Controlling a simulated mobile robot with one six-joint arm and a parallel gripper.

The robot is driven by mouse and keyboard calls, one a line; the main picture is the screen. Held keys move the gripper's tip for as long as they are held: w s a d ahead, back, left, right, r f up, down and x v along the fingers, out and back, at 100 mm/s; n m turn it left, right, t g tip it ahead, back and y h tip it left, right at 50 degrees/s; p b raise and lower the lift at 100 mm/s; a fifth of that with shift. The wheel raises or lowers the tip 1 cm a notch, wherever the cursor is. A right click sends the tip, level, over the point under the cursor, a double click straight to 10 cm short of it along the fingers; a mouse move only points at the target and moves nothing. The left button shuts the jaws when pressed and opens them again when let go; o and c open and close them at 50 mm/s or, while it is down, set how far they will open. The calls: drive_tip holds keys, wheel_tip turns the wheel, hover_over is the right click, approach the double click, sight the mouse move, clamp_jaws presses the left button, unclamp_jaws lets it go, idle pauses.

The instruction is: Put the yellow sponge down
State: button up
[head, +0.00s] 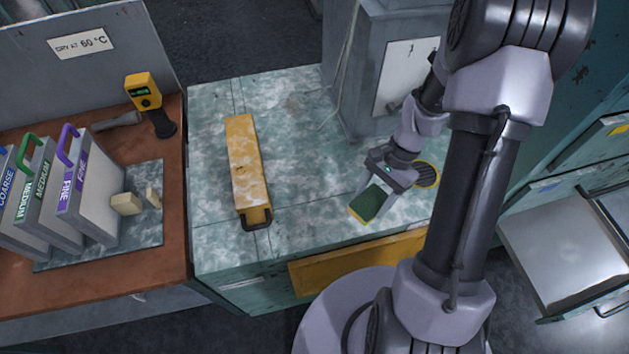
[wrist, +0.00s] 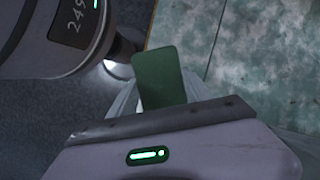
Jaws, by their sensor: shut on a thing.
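The sponge (head: 371,204) has a green top face and a yellow edge in the head view. My gripper (head: 379,186) is shut on it, over the right part of the mottled green counter (head: 300,200), near its front edge. I cannot tell whether the sponge touches the counter. In the wrist view, the green face of the sponge (wrist: 160,77) sticks out beyond my gripper (wrist: 160,102), whose fingers are mostly hidden.
A long yellow box (head: 245,165) with a dark handle lies on the counter left of the sponge. A round dark grate (head: 427,175) is close on the right. A grey cabinet (head: 375,60) stands behind. The counter between box and sponge is clear.

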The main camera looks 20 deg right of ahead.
drive_tip(key=s+d+m+t+p, duration=0.2)
drive_tip(key=s+d+m+p, duration=0.1)
drive_tip(key=s+m, duration=0.25)
drive_tip(key=b, duration=0.2)
hover_over(323, 209)
drive_tip(key=d, duration=0.2)
drive_tip(key=shift+s+a+f+y, duration=0.1)
drive_tip(key=shift+f+y, duration=0.05)
drive_tip(key=shift+f, duration=0.2)
drive_tip(key=shift+s+a+f+y, duration=0.1)
drive_tip(key=shift+f+y, duration=0.05)
drive_tip(key=shift+f, duration=0.2)
drive_tip(key=shift+w+a+f, duration=0.15)
drive_tip(key=shift+w+f, duration=0.05)
drive_tip(key=shift+f+b, duration=1)
drive_tip(key=shift+f, duration=0.75)
drive_tip(key=o, duration=1.6)
drive_tip(key=shift+r, duration=0.1)
